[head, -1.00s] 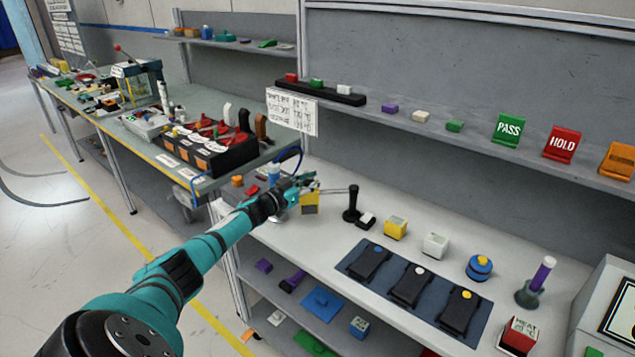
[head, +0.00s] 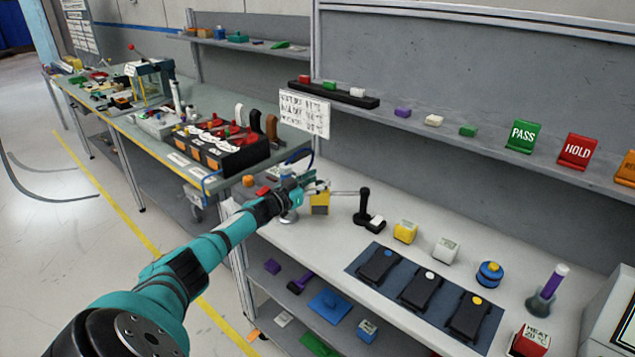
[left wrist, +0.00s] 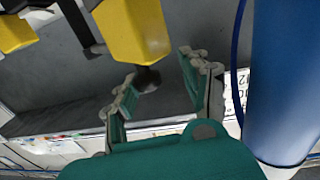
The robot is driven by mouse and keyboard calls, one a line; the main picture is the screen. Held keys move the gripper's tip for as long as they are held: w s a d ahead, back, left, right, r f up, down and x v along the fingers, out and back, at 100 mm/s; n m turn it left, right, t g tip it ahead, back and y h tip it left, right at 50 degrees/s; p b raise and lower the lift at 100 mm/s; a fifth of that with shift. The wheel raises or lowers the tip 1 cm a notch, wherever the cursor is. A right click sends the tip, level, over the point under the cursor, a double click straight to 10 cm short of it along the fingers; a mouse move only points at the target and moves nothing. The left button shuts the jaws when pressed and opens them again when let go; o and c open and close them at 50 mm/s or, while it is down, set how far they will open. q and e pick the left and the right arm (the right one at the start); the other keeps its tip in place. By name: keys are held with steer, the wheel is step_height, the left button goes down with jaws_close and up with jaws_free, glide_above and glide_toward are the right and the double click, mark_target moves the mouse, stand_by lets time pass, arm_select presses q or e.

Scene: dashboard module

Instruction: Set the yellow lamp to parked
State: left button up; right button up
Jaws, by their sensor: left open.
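The yellow lamp (head: 320,204) hangs on a thin horizontal arm from a black post (head: 364,205) at the left part of the white bench. My left gripper (head: 309,187) is at the lamp's left side in the head view. In the left wrist view the lamp's yellow body (left wrist: 133,30) is just beyond and partly between the fingers of my open left gripper (left wrist: 160,88). A dark knob sits at the body's end. I cannot tell whether a finger touches it. My right gripper is not in view.
A blue cylinder (left wrist: 290,80) is close on the right in the wrist view. On the bench stand a yellow cube (head: 405,232), a white cube (head: 446,250) and a dark mat (head: 368,282) with black units. A shelf with PASS (head: 523,136) and HOLD (head: 577,151) signs runs behind.

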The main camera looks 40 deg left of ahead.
arm_select(q)
steer(key=shift+d, duration=0.15)
steer(key=shift+w+d, duration=0.1)
steer(key=shift+w, duration=0.05)
steer(key=shift+s+d+f, duration=0.1)
steer(key=shift+s, duration=0.25)
steer(key=s, duration=1.1)
steer(key=shift+s+a, duration=0.25)
steer(key=shift+a, duration=0.15)
